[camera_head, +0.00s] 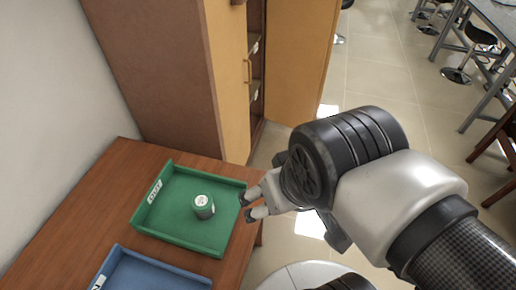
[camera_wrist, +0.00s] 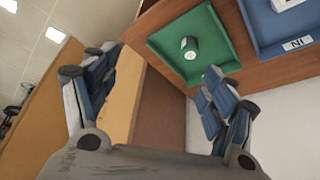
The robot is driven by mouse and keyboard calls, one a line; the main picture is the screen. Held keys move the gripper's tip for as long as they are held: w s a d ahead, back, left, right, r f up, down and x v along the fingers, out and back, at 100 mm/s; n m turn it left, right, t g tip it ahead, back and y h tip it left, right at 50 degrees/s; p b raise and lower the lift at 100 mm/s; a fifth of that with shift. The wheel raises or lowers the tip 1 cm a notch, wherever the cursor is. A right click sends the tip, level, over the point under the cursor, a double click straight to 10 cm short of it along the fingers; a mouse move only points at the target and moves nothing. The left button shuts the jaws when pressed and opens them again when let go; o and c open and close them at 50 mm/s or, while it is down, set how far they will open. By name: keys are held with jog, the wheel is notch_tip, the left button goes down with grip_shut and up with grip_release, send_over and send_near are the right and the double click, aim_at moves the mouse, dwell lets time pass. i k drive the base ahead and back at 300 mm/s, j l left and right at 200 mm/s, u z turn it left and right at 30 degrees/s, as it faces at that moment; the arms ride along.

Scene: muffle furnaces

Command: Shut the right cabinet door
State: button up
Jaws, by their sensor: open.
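The cabinet (camera_head: 160,70) stands behind the table, with part of its shelved interior showing. Its right door (camera_head: 300,65) is a yellow-brown panel standing open, swung outward. The left door panel (camera_head: 226,80) carries a brass handle (camera_head: 247,71). My gripper (camera_head: 252,203) is open and empty, near the right edge of the green tray and in front of the cabinet, apart from the doors. In the wrist view the open fingers of my gripper (camera_wrist: 158,82) frame wooden panels (camera_wrist: 40,105); I cannot tell which panel is which door there.
A green tray (camera_head: 160,222) holding a green-and-white container (camera_head: 203,207) lies on the wooden table (camera_head: 85,210). A blue tray (camera_head: 150,275) lies in front of it. Tiled floor (camera_head: 385,75) is open right of the cabinet; stools and a metal table (camera_head: 497,15) stand farther right.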

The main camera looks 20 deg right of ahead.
aim_at(301, 34)
jog(key=z, duration=0.45)
jog(key=i+l+z, duration=0.2)
jog(key=z, duration=0.2)
jog(key=i+l+z, duration=0.1)
jog(key=i+z, duration=0.15)
jog(key=z, duration=0.15)
jog(key=i+z, duration=0.35)
jog(key=i+l, duration=0.1)
jog(key=i, duration=3.95)
jog(key=i+u, duration=0.2)
jog(key=u, duration=0.2)
jog(key=i+l+u, duration=0.1)
jog(key=u, duration=0.3)
jog(key=i+l+u, duration=0.2)
jog(key=u, duration=0.2)
jog(key=i+l+u, duration=0.2)
jog(key=u, duration=2.35)
jog(key=k+j+u, duration=0.2)
jog(key=i+l, duration=0.1)
